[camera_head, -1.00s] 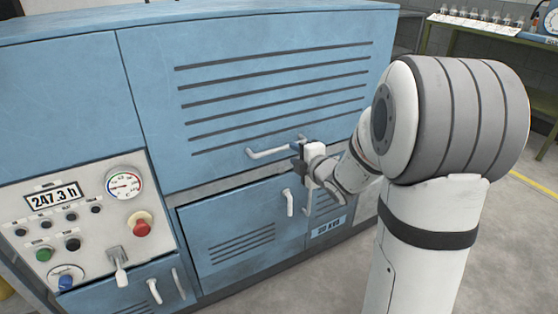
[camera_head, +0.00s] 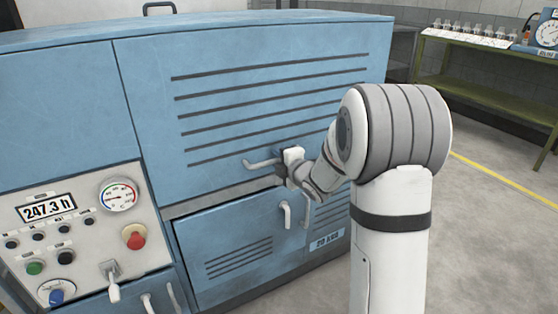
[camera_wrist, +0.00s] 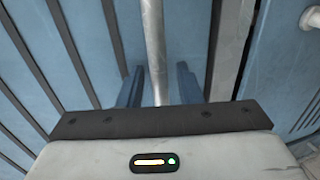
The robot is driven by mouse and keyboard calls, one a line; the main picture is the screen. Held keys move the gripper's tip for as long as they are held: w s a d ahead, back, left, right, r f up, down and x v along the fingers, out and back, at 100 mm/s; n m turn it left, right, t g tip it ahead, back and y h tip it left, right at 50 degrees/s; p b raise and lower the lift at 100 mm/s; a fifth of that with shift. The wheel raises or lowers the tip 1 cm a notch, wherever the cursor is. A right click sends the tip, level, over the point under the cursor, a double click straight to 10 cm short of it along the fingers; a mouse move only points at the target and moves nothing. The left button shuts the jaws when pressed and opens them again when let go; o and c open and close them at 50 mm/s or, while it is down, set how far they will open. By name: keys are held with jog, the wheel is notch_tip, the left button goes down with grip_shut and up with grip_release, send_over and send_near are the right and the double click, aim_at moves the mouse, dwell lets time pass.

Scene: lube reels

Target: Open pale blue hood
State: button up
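The pale blue hood (camera_head: 270,62) is the large upper panel with several dark slots on the front of the blue machine. It appears closed, its lower edge lying along the grey strip. Its white bar handle (camera_head: 262,163) is near that lower edge. My gripper (camera_head: 283,170) is at the right part of this handle. In the wrist view the handle bar (camera_wrist: 155,45) runs between the two dark blue fingers (camera_wrist: 160,88). Small gaps show on both sides of the bar, so the fingers are open around it. The handle's right end is hidden by my gripper in the head view.
A control panel (camera_head: 90,235) with a gauge, red button and lever is at left. Lower doors (camera_head: 235,250) with upright white handles sit below the hood. A green workbench (camera_head: 470,95) stands at back right. Floor at right is clear.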

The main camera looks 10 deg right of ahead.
grip_shut()
dwell(0.4)
